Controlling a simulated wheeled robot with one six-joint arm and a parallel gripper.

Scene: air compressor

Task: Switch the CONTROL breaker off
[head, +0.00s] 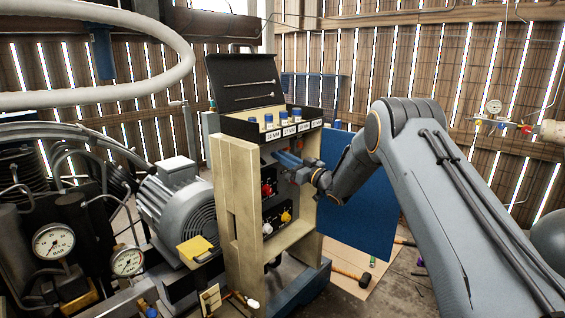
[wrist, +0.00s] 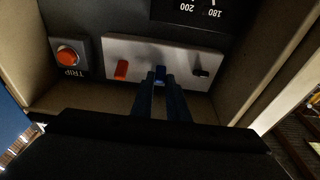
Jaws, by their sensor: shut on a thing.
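A bright metal breaker plate (wrist: 200,60) shows in the wrist view, which sees the panel upside down. It carries an orange-red toggle (wrist: 121,70) on the left, a blue toggle (wrist: 160,75) in the middle and a black toggle (wrist: 201,73) on the right. I cannot read which one is CONTROL. My gripper (wrist: 160,84) is shut on the blue toggle, with a fingertip on each side of it. In the head view my gripper (head: 288,160) reaches into the upper part of the wooden panel stand (head: 222,185); the toggles are hidden there.
An orange TRIP button (wrist: 68,55) sits beside the plate, and a dial (wrist: 210,8) is partly seen. Pale side boards of the stand flank the panel closely. An open black box (head: 240,127) tops the stand. A red knob (head: 267,189) and yellow knob (head: 286,216) sit lower.

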